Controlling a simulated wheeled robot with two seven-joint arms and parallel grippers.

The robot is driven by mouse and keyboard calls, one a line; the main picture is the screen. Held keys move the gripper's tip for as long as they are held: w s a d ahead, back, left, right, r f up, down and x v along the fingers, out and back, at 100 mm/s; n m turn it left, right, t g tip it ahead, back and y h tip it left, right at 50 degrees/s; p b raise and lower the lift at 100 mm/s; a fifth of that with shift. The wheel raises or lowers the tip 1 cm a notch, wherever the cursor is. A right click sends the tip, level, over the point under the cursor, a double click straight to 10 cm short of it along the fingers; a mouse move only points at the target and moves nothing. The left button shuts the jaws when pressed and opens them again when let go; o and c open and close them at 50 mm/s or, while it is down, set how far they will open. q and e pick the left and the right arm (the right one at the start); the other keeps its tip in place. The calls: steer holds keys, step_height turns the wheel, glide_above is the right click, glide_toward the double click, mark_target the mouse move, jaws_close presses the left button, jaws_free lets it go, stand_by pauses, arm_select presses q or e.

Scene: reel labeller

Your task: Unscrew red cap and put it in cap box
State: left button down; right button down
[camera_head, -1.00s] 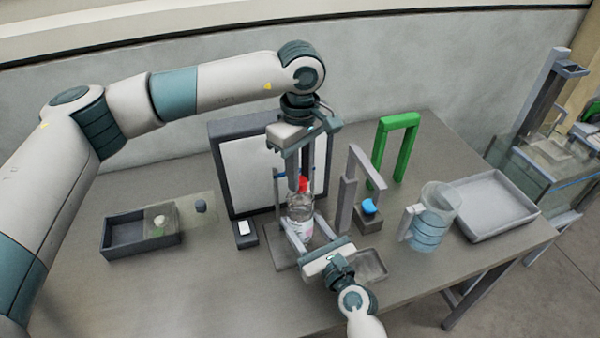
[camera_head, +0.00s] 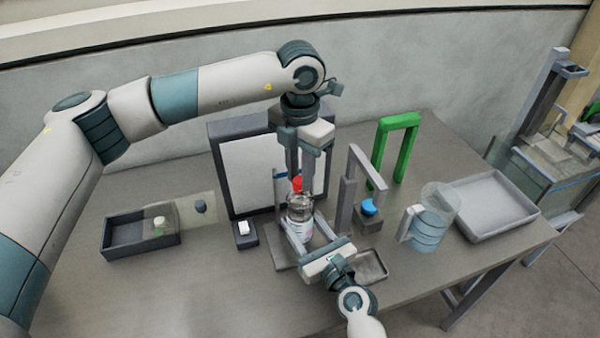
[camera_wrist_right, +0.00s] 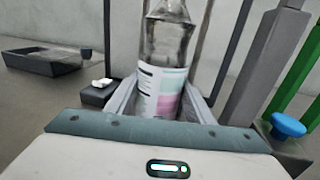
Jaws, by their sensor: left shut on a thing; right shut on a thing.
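A clear bottle (camera_head: 299,208) with a pale label stands upright on a grey base plate, with a red cap (camera_head: 297,184) at its top. My left gripper (camera_head: 299,187) points straight down from above and is shut on the red cap. My right gripper (camera_head: 305,240) comes from the front and is shut around the bottle's lower body. In the right wrist view the bottle (camera_wrist_right: 163,75) stands between the fingers, its top cut off by the frame. A dark open box (camera_head: 125,238) at the left of the table may be the cap box; it has a pale round piece at its right end.
A white panel in a dark frame (camera_head: 247,170) stands behind the bottle. To the right are a grey post frame (camera_head: 346,205), a blue knob (camera_head: 369,206), a green arch (camera_head: 383,150), a clear jug (camera_head: 430,222) and a grey tray (camera_head: 490,228). The front left table is clear.

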mark_target(300, 180)
arm_select(q)
steer(key=n, duration=0.4)
steer(key=shift+n, duration=0.3)
steer(key=n, duration=0.4)
steer(key=shift+n, duration=0.3)
steer(key=n, duration=0.7)
steer(key=shift+n, duration=0.4)
steer(key=shift+r, duration=0.55)
steer(key=shift+r, duration=0.6)
steer(key=shift+r, duration=0.15)
steer(key=shift+r, duration=1.9)
